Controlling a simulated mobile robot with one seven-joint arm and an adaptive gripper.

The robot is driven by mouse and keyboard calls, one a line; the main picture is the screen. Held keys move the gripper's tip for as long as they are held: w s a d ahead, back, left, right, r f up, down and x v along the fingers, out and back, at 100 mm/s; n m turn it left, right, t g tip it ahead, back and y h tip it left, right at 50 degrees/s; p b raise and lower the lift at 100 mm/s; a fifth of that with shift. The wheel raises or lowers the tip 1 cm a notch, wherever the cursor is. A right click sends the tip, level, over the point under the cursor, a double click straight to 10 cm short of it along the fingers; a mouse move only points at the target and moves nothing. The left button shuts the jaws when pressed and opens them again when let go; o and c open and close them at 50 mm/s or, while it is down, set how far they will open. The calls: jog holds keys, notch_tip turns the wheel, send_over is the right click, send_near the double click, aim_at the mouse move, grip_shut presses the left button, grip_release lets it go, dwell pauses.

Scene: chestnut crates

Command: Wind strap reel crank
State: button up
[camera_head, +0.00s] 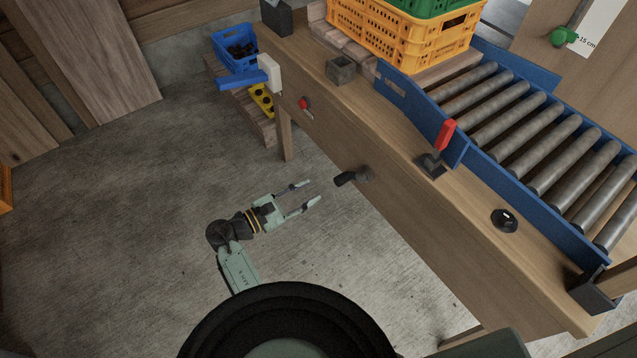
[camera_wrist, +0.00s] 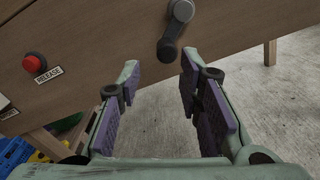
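The crank sticks out from the wooden front face of the bench, with a dark handle (camera_head: 345,179) in the head view. In the wrist view its grey metal arm (camera_wrist: 178,20) hangs down, tilted slightly left, with the black handle (camera_wrist: 167,51) at its lower end. My gripper (camera_head: 311,192) is open and empty, a short way left of the handle in the head view. In the wrist view the fingers (camera_wrist: 160,70) are spread, with the handle beyond and between their tips, apart from both. No strap or reel drum is clearly visible.
A red button (camera_wrist: 34,63) labelled RELEASE is on the same face, left of the crank. A red lever (camera_head: 445,136), black dial (camera_head: 504,219) and roller conveyor (camera_head: 540,140) are on top. Concrete floor (camera_head: 130,230) is clear.

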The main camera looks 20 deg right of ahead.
jog(key=r+m, duration=0.1)
jog(key=m, duration=0.2)
jog(key=r+m, duration=0.1)
jog(key=m, duration=0.3)
jog(key=w+r+m+g+b, duration=0.1)
jog(key=r+m, duration=0.1)
jog(key=m, duration=0.1)
jog(key=shift+a+m+y, duration=0.1)
jog(key=shift+m+y, duration=0.2)
jog(key=c, duration=0.4)
jog(key=r+m, duration=0.1)
jog(key=m, duration=0.3)
jog(key=r+m+y, duration=0.1)
jog(key=m, duration=0.3)
jog(key=r+m, duration=0.2)
jog(key=m, duration=0.3)
jog(key=shift+w+a+r+g+b, duration=0.1)
jog(key=shift+w+a+g+b, duration=0.05)
jog(key=shift+a+g+b, duration=0.2)
grip_shut()
jog(key=m+y+p, duration=0.1)
jog(key=m+p, duration=0.2)
jog(key=m, duration=0.2)
send_over(349, 180)
jog(key=a, duration=0.5)
notch_tip(349, 180, down, 4)
jog(key=shift+w+d+f, duration=0.2)
jog(key=shift+w+f, duration=0.15)
jog(key=shift+f, duration=0.1)
jog(key=shift+d+f, duration=0.1)
